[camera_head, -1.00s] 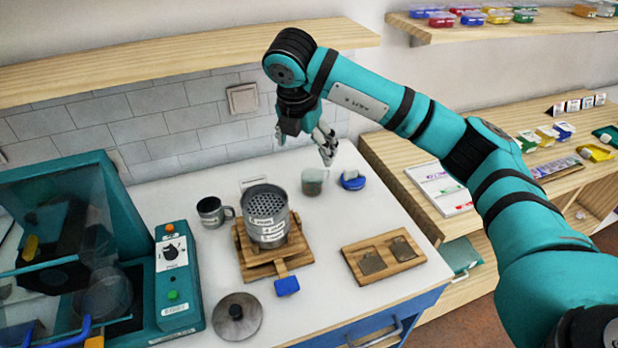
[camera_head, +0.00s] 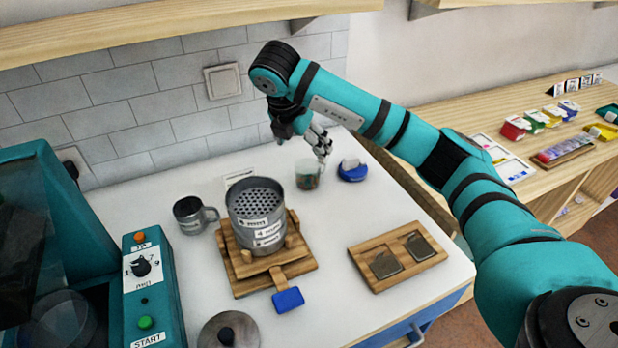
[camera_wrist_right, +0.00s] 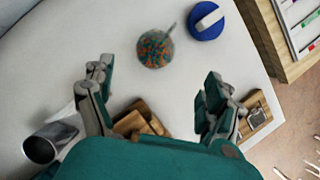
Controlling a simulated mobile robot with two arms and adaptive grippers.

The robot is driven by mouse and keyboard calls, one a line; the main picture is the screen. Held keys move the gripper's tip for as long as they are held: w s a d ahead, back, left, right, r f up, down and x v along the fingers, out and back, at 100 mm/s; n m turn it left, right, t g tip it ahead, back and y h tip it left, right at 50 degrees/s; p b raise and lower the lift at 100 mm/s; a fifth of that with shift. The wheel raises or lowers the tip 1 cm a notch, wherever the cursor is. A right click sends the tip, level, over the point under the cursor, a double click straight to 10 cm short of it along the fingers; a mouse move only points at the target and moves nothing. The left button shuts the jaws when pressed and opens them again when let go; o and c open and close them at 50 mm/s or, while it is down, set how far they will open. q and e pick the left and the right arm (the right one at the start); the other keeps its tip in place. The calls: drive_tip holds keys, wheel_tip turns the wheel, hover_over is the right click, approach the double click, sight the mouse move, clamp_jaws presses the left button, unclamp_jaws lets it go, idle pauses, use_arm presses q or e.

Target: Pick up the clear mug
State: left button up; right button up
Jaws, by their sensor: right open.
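The clear mug (camera_head: 307,176) stands upright on the white counter, behind and to the right of the sieve stack. In the right wrist view the clear mug (camera_wrist_right: 155,49) shows teal and orange beads inside, its handle pointing to the upper right. My right gripper (camera_head: 318,143) is just above and beside the mug in the head view, open and empty. In the wrist view the spread fingers of my right gripper (camera_wrist_right: 157,80) have the mug ahead of the gap between them, and no contact shows. My left gripper is not in view.
A blue round object with a white top (camera_head: 352,171) sits close right of the mug. A grey metal mug (camera_head: 189,218) and a sieve stack (camera_head: 257,218) on a wooden stand are to the left. A wooden tray (camera_head: 366,275) lies in front. The tiled wall (camera_head: 170,110) is behind.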

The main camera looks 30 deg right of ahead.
drive_tip(key=p, duration=0.2)
approach(309, 172)
drive_tip(key=shift+s+d+f, duration=0.25)
drive_tip(key=shift+s+f, duration=0.05)
drive_tip(key=shift+f, duration=0.3)
drive_tip(key=shift+s+d+f, duration=0.25)
drive_tip(key=shift+s+f, duration=0.05)
drive_tip(key=shift+f, duration=0.35)
drive_tip(key=shift+w+f, duration=0.1)
drive_tip(key=shift+f, duration=0.15)
drive_tip(key=p+x, duration=0.1)
drive_tip(key=x, duration=0.2)
drive_tip(key=shift+w+f, duration=0.3)
drive_tip(key=shift+f, duration=0.05)
drive_tip(key=shift+w+d+f, duration=0.1)
drive_tip(key=shift+f, duration=0.3)
drive_tip(key=c, duration=1.2)
